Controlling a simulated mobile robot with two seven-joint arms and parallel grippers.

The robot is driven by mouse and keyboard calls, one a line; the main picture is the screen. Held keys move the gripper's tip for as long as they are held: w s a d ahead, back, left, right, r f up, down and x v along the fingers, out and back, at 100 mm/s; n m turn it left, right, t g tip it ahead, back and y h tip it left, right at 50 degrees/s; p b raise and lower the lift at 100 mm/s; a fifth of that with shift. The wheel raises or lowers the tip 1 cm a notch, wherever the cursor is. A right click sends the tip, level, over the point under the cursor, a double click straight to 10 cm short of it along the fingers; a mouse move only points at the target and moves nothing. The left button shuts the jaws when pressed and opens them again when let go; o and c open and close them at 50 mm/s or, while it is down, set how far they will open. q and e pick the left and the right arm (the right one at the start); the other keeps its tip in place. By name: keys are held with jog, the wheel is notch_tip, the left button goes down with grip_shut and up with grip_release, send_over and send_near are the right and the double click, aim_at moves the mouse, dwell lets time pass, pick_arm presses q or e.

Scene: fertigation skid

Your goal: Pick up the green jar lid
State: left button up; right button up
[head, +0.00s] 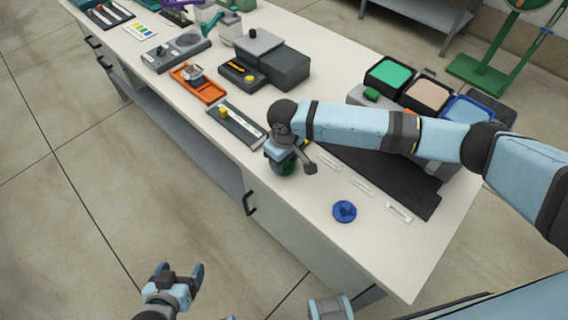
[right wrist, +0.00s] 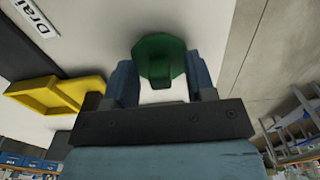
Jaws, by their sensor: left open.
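The green jar lid (head: 287,169) is mostly hidden under my right gripper (head: 284,158) near the front edge of the bench in the head view. In the right wrist view the lid (right wrist: 158,56) is round with a raised grip and sits between the two fingertips of my right gripper (right wrist: 164,80). The fingertips are close beside its rim on both sides; whether they press on it is unclear. My left gripper (head: 180,280) is open and empty, low over the floor in front of the bench.
A blue knobbed lid (head: 344,211) lies on the bench (head: 375,250) to the right. White label strips (head: 361,187) and a dark mat (head: 400,185) are near it. A yellow part (right wrist: 55,94) is beside my right gripper. A grey rail (head: 238,124) and an orange tray (head: 199,84) stand left.

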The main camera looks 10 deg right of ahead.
grip_shut()
